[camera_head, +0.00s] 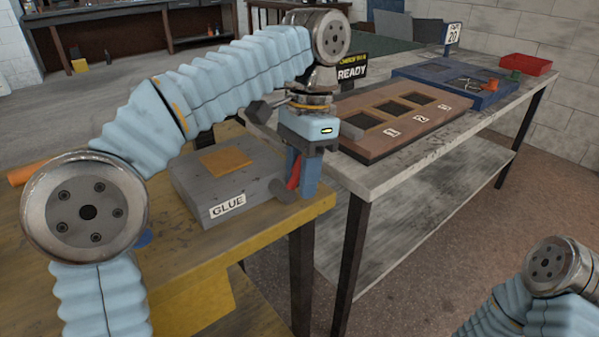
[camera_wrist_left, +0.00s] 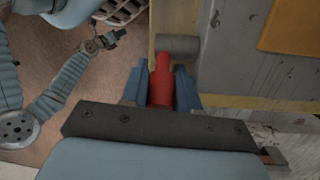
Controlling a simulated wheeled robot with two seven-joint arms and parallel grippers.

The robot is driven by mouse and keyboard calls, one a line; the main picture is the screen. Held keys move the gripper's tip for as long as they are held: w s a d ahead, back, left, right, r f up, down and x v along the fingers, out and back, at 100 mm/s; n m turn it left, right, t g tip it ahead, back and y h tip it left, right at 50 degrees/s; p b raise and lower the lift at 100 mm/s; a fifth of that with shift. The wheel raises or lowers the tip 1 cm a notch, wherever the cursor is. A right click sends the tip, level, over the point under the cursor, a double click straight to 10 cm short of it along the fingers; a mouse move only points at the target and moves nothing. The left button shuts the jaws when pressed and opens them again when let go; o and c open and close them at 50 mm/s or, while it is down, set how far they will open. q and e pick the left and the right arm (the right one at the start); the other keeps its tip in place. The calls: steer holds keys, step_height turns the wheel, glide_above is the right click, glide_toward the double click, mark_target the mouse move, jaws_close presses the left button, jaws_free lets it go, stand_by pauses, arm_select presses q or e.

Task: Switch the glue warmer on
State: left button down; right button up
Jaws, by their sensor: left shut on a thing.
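The glue warmer (camera_head: 215,178) is a grey box with a GLUE label and an orange square on top, standing on the yellow bench. It also shows in the left wrist view (camera_wrist_left: 235,65), at the right. A red lever (camera_head: 294,172) is at its right end, beside a grey rounded part (camera_head: 284,191). My left gripper (camera_head: 302,182) points down there, its blue fingers shut on the red lever (camera_wrist_left: 161,82). The lever's position, on or off, I cannot tell. What seems to be my right gripper (camera_wrist_left: 98,43) is small in the left wrist view; its jaws are unclear.
A grey table to the right holds a brown frame with numbered openings (camera_head: 395,125), a blue tray (camera_head: 460,85) and a red bin (camera_head: 526,64). A READY sign (camera_head: 352,72) stands behind my left gripper. A gap with floor lies between the two benches.

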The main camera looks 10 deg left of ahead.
arm_select(q)
steer(key=shift+f+g+y, duration=0.15)
steer(key=shift+g+y, duration=0.15)
stand_by(0.4)
steer(key=c, duration=1.2)
jaws_free()
steer(key=shift+w+d, duration=0.1)
